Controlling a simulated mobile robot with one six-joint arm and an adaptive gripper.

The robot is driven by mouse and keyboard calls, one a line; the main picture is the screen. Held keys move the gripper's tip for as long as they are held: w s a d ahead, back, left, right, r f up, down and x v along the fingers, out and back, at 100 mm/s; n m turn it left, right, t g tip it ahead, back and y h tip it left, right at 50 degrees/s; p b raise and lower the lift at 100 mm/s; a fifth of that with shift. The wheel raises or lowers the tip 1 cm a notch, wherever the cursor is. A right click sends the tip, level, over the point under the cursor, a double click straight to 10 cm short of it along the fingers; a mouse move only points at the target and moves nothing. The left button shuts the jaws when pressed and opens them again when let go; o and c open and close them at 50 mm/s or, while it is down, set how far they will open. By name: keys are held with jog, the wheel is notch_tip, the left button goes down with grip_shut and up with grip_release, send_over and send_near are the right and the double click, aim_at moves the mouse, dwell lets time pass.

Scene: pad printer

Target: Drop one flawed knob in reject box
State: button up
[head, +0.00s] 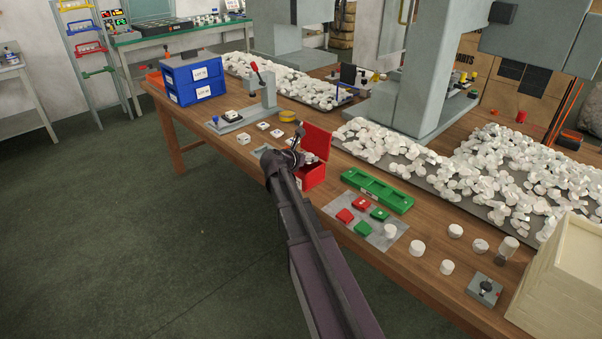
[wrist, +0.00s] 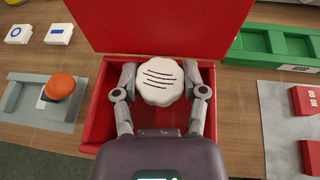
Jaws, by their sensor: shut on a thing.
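A white knob (wrist: 160,81) with dark curved lines printed on its face is between the fingers of my gripper (wrist: 160,85) in the wrist view. My gripper is shut on it. The red reject box (wrist: 99,118) has its lid (wrist: 165,25) raised at the back. The knob is over the open box, near its lid side; its exact height above the floor of the box cannot be told. In the head view the red box (head: 312,176) stands at the table's front edge, and my gripper (head: 295,158) partly hides it.
A green tray (head: 378,190) and a grey mat with red and green blocks (head: 345,215) lie right of the box. White printed tiles (head: 262,126) and a grey fixture with an orange button (wrist: 60,86) are on its left. Several white knobs (head: 417,247) stand farther right.

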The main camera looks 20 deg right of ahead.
jog(key=o, duration=0.9)
jog(key=shift+r, duration=0.15)
